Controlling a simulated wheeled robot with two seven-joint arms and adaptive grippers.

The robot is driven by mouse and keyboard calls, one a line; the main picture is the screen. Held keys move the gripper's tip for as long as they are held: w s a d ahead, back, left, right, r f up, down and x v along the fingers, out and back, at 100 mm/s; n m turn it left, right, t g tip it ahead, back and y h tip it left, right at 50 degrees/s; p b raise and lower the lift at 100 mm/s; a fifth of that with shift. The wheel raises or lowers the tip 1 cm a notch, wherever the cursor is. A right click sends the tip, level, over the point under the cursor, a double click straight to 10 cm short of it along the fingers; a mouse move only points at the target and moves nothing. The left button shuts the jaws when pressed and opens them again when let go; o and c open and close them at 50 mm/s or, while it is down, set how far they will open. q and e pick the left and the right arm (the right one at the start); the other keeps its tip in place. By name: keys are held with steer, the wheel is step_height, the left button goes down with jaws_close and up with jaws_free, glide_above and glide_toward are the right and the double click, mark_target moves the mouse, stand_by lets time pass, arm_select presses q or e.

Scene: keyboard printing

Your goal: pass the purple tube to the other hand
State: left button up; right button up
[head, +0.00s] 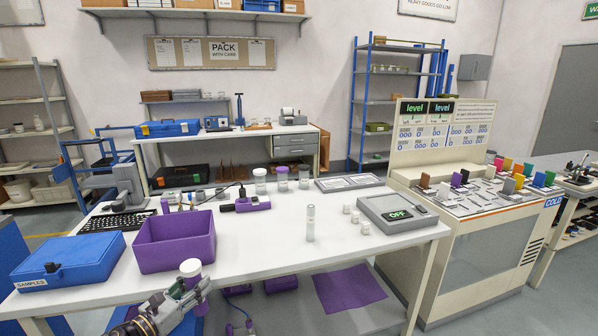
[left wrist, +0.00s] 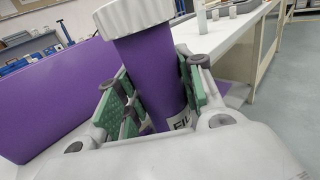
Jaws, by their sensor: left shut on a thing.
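The purple tube (head: 203,284) has a white cap and is near the front edge of the table, in front of the purple bin. In the left wrist view the purple tube (left wrist: 160,78) stands between the green finger pads, tilted a little, with part of a dark-lettered label showing low down. My left gripper (head: 192,292) is shut on it; the pads also show in the left wrist view (left wrist: 158,95). The tube's lower end is hidden by the gripper in the wrist view. My right gripper is not in either view.
A purple bin (head: 174,241) and a blue case (head: 67,260) stand on the white table (head: 265,256) at the left. The table's front middle is clear.

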arm_select(q)
steer(key=s+d+f+n+t+y, duration=0.2)
steer(key=d+f+n+y, duration=0.15)
steer(key=d+f, duration=0.45)
steer(key=s+d+r+n+y, duration=0.1)
steer(key=s+d+r+y, duration=0.1)
steer(key=d, duration=0.4)
steer(key=s+d+r+n+y, duration=0.1)
steer(key=s+d+r+y, duration=0.1)
steer(key=d, duration=0.5)
step_height(320, 180, up, 2)
steer(key=shift+s+d+y, duration=0.3)
steer(key=shift+s+y, duration=0.05)
steer(key=shift+s, duration=0.2)
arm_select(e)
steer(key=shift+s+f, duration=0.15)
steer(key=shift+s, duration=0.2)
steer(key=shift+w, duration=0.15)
